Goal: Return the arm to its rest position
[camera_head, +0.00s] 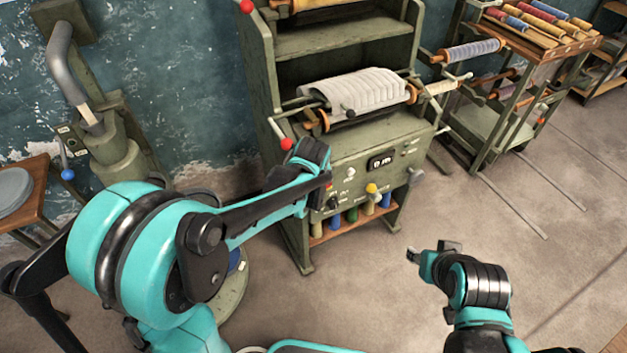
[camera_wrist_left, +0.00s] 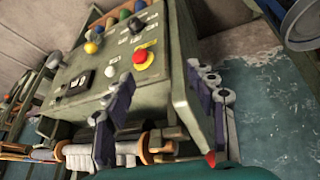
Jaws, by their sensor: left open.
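My left arm (camera_head: 125,255) comes in from the left in the head view and reaches to the front of the green machine (camera_head: 355,165). My left gripper (camera_wrist_left: 158,76) shows in the left wrist view with its two fingers spread wide and nothing between them. The machine's control panel, with a red button (camera_wrist_left: 143,60) and a yellow knob (camera_wrist_left: 91,47), lies beyond the fingers. In the head view the left fingers are hard to make out. My right gripper (camera_head: 431,252) is at the lower right over bare floor, apart from the machine; its jaw opening is unclear.
The machine carries a roll of pale cloth (camera_head: 366,90). A rack with colored rolls (camera_head: 540,22) stands at the back right. A grey-green post device (camera_head: 115,155) and a small wooden table (camera_head: 30,195) stand left. The floor right of the machine is largely clear.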

